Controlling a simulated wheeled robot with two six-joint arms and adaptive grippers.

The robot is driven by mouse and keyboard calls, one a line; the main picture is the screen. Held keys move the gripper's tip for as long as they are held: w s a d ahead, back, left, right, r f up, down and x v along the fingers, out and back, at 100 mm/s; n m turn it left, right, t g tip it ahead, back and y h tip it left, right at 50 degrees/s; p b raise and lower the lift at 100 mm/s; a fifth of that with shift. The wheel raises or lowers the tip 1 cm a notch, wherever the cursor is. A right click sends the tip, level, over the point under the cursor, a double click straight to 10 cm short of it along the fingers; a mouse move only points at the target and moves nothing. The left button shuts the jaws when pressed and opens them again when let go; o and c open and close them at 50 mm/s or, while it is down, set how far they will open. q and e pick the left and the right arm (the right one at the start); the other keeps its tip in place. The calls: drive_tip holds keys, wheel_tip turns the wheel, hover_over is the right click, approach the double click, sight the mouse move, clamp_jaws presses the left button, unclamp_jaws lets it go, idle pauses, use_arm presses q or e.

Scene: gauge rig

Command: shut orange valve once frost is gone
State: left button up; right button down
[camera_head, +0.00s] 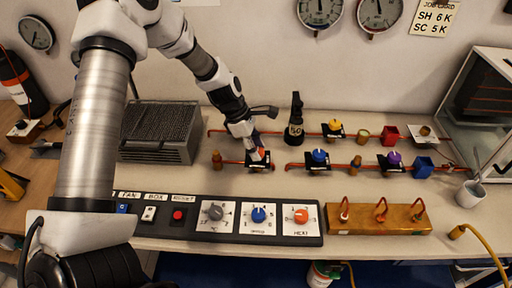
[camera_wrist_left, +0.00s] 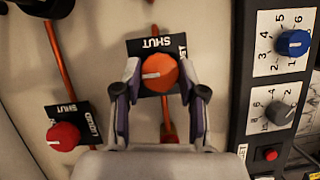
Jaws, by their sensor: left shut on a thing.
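The orange valve knob (camera_wrist_left: 160,72) sits on a dark plate with a SHUT label, between the fingers of my left gripper (camera_wrist_left: 160,82). The gripper is closed on the knob from both sides. The knob's white mark points left in the left wrist view, while SHUT is above it. In the head view my left gripper (camera_head: 254,153) comes down over the valve on the copper pipe and hides most of it. The glass-sided cabinet (camera_head: 486,95) at the right has a dark inside with reddish lines; I see no clear white frost there. My right gripper is out of view.
A red valve knob (camera_wrist_left: 63,136) is beside the orange one in the left wrist view. Blue (camera_head: 320,156), yellow (camera_head: 334,125) and purple (camera_head: 393,158) knobs stand to the right. A control panel (camera_head: 330,238) with dials lies in front; a finned grey box (camera_head: 160,152) stands left.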

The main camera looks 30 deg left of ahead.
use_arm(q)
drive_tip(key=shift+m, duration=0.3)
drive_tip(key=m+g+p, duration=0.1)
drive_tip(key=m, duration=0.2)
drive_tip(key=shift+g+p, duration=0.3)
drive_tip(key=m+g, duration=0.1)
drive_tip(key=m, duration=0.1)
drive_tip(key=m+p, duration=0.1)
drive_tip(key=m, duration=0.1)
drive_tip(key=shift+w+f+m+g, duration=0.1)
drive_tip(key=shift+w+m+g, duration=0.05)
drive_tip(key=shift+m+g, duration=0.25)
drive_tip(key=m, duration=0.2)
drive_tip(key=m+g, duration=0.1)
drive_tip(key=m, duration=0.1)
drive_tip(key=shift+d+m+g+y, duration=0.1)
drive_tip(key=shift+m+g+y, duration=0.2)
drive_tip(key=shift+y, duration=0.1)
drive_tip(key=m, duration=0.2)
drive_tip(key=m+g+y, duration=0.1)
drive_tip(key=m, duration=0.1)
drive_tip(key=shift+w+d+m+y+p, duration=0.1)
drive_tip(key=shift+m+y+p, duration=0.2)
drive_tip(key=shift+m+p, duration=0.1)
drive_tip(key=o, duration=1.1)
drive_tip(key=shift+o, duration=0.2)
